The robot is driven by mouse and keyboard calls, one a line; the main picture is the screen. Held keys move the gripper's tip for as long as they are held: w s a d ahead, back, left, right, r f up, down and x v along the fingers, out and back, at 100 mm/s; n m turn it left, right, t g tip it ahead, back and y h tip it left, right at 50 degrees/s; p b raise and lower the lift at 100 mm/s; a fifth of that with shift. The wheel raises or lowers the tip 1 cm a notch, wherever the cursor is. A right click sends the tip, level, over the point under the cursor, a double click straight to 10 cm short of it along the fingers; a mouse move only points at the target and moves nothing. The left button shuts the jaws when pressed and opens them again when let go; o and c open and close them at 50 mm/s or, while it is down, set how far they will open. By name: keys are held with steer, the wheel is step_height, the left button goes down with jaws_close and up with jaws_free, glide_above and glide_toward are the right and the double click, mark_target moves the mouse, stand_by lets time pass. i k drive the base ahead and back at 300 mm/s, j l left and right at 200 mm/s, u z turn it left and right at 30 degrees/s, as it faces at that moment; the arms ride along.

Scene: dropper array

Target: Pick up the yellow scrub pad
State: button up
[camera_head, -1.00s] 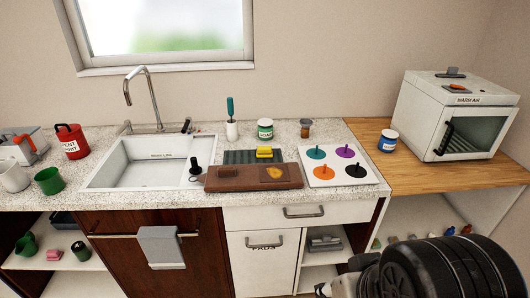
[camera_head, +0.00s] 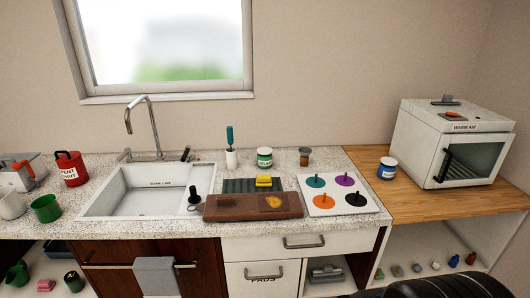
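The yellow scrub pad (camera_head: 264,181) lies on a dark green ribbed mat (camera_head: 238,186) on the speckled counter. It sits just behind a brown board (camera_head: 225,209) that has a yellowish patch on its right part. The pad looks small and blocky, and nothing covers it from this view. My gripper is not in view; only a dark rounded part of my arm shows at the bottom right edge, well away from the pad.
A sink (camera_head: 150,192) is left of the mat. A white panel (camera_head: 372,202) with several coloured discs is right of it. A green-handled brush (camera_head: 231,148), a white jar (camera_head: 265,157) and a brown cup (camera_head: 305,156) stand behind. A warm-air box (camera_head: 430,148) stands far right.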

mark_target(263, 181)
steer(key=i+j+u, duration=0.1)
steer(key=i+u, duration=0.15)
steer(key=i, duration=0.35)
steer(key=i+u, duration=0.3)
steer(key=i, duration=0.3)
